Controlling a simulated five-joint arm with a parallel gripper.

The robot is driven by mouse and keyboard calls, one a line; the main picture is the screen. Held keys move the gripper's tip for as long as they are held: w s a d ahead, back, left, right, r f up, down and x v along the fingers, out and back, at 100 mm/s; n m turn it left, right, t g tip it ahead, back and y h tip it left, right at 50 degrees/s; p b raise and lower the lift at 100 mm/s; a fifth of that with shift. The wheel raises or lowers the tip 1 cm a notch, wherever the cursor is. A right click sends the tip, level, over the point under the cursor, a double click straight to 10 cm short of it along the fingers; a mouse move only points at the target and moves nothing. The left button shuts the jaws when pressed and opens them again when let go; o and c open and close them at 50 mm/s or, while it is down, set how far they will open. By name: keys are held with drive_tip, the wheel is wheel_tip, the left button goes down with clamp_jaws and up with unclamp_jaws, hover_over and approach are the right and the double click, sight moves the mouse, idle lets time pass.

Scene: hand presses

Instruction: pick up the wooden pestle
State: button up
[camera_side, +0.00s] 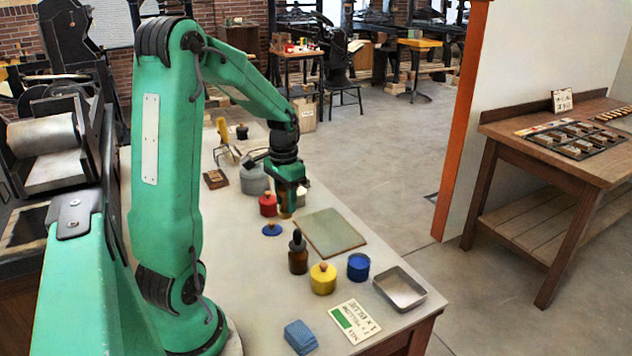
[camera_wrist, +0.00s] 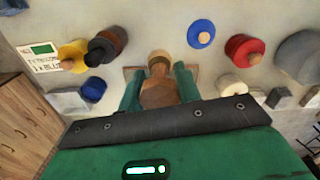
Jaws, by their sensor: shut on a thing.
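The wooden pestle (camera_wrist: 159,92) shows in the middle of the wrist view, brown with a paler rounded end. My gripper (camera_wrist: 160,72) has one green finger on each side of it and is shut on it. In the side view my gripper (camera_side: 286,190) points down over the bench beside the glass plate (camera_side: 328,235), and a brown part of the pestle (camera_side: 284,212) shows just beneath it. The fingers hide much of the pestle there. I cannot tell whether its lower end touches the bench.
A red pot (camera_side: 268,206) and a grey pot (camera_side: 254,182) stand close on the left. A blue lid (camera_side: 271,230), brown dropper bottle (camera_side: 298,258), yellow pot (camera_side: 322,282), blue pot (camera_side: 358,268) and metal tray (camera_side: 412,296) lie nearer the front. The glass plate's top is clear.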

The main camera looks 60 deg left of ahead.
drive_tip(key=shift+r, duration=0.1)
idle(0.6)
drive_tip(key=shift+w+d, duration=0.4)
drive_tip(key=shift+w, duration=0.1)
drive_tip(key=w+d, duration=0.5)
drive_tip(key=d, duration=0.3)
drive_tip(key=w+d, duration=0.4)
drive_tip(key=d, duration=0.4)
drive_tip(key=shift+w+d+r, duration=0.3)
drive_tip(key=shift+w+r, duration=0.05)
drive_tip(key=shift+w, duration=0.05)
drive_tip(key=shift+f, duration=0.15)
drive_tip(key=shift+f, duration=2.85)
drive_tip(key=shift+f, duration=0.6)
wheel_tip(320, 180, up, 7)
idle(0.9)
